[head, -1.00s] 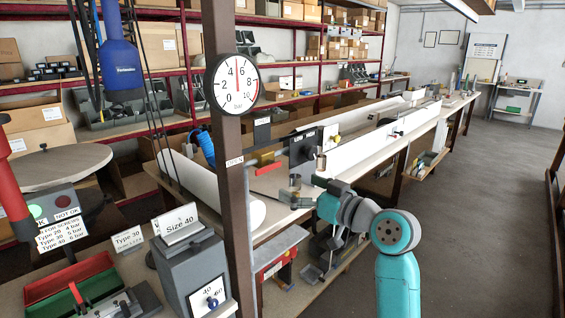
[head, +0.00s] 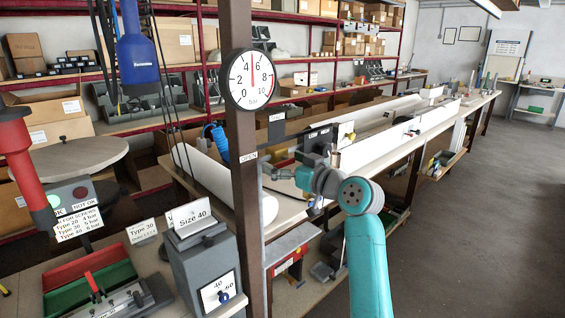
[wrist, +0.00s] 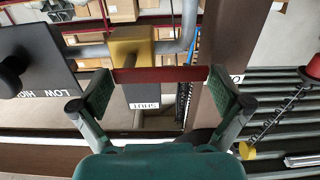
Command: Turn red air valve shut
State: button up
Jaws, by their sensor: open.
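The red air valve's flat red handle (wrist: 160,74) lies across the wrist view, from the brass valve body (wrist: 130,46) towards the dark post. My gripper (wrist: 160,82) is open, with a green-padded finger near each end of the handle. I cannot tell whether the fingers touch it. In the head view my gripper (head: 277,173) is just right of the post and hides the handle.
The brown post (head: 242,190) stands close to my gripper and carries a pressure gauge (head: 250,79), its needle nearly upright at about 5 bar. A dark LOW/HIGH plate with a black knob (wrist: 12,72) is close on the left. The aisle floor (head: 480,190) is clear.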

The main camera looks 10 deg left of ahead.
jog(key=shift+a, duration=0.15)
jog(key=c, duration=1.4)
